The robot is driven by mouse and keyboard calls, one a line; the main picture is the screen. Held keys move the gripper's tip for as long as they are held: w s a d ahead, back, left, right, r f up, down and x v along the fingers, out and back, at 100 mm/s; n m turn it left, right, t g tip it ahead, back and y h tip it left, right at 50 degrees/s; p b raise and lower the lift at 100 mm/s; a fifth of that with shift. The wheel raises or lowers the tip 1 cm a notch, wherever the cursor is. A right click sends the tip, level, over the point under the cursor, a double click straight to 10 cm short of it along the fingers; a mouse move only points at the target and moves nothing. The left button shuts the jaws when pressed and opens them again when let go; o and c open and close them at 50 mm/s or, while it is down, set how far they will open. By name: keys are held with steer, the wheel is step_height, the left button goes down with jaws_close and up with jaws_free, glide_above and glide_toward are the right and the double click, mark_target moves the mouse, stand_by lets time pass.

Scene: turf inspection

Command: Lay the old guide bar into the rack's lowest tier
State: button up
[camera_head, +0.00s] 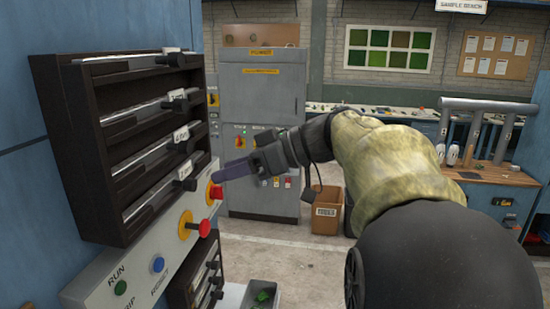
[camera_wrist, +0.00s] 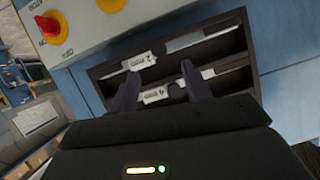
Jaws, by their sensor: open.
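A dark rack (camera_head: 62,149) stands at the left in the head view, with guide bars (camera_head: 143,158) lying tilted in its tiers. They carry white tags, and I cannot tell which is the old bar. Its lowest tier is just above the grey control panel. My gripper (camera_head: 222,172) is to the right of this rack, pointing left towards the panel. In the wrist view my gripper (camera_wrist: 158,84) is open, its two fingers in front of a dark rack (camera_wrist: 97,73) with two tagged bars (camera_wrist: 203,41). No held bar shows between the fingers.
The grey control panel (camera_head: 95,288) has red knobs (camera_head: 205,228) sticking out near my gripper. A second rack (camera_head: 182,298) with bars shows below it. A grey bin (camera_head: 232,297) stands on the floor. A grey cabinet (camera_head: 262,95) and cardboard box (camera_head: 327,210) are behind.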

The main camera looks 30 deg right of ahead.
steer(key=b+v, duration=0.2)
steer(key=v, duration=0.8)
steer(key=shift+r, duration=0.1)
stand_by(0.3)
